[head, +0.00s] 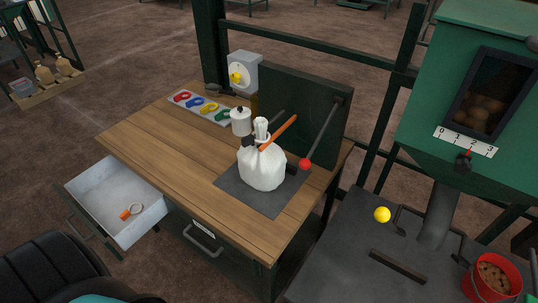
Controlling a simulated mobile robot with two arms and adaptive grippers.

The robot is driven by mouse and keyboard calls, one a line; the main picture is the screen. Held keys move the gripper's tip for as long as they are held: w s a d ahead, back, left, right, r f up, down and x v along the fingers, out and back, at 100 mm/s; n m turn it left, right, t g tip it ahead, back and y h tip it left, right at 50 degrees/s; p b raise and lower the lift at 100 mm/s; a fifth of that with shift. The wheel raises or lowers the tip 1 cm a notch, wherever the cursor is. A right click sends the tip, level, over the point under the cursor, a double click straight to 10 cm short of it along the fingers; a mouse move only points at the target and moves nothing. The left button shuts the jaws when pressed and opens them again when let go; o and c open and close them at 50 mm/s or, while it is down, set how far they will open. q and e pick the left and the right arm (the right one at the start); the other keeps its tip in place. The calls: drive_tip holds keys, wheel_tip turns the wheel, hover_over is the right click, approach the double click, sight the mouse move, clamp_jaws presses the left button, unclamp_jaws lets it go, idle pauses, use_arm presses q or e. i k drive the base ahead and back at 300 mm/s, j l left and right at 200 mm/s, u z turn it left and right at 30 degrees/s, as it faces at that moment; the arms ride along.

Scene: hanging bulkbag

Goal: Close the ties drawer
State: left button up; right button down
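An open drawer (94,187) with light grey inner walls sticks out from the left end of the wooden workbench. Inside it lie a small orange item (125,214) and a pale ring (136,208). The drawer's dark front with a bar handle faces the lower left. A second front with a handle (203,240) sits on the bench's near side and looks shut; its label is too small to read. Neither of my grippers is in view.
The wooden bench (150,145) bears a tied white bag (262,168) on a dark plate, a white pot (241,122), colored rings and a red-knobbed lever (305,164). A green hopper (463,90) and red bucket (482,290) stand at the right. Brown floor left of the drawer is open.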

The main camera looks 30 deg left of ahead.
sight(100, 194)
drive_tip(key=j+u, duration=0.15)
drive_tip(key=u, duration=0.3)
drive_tip(key=j+u, duration=0.1)
drive_tip(key=u, duration=0.4)
drive_tip(key=j+u, duration=0.2)
drive_tip(key=u, duration=0.25)
drive_tip(key=j+u, duration=0.1)
drive_tip(key=u, duration=0.35)
drive_tip(key=j+u, duration=0.15)
drive_tip(key=u, duration=0.35)
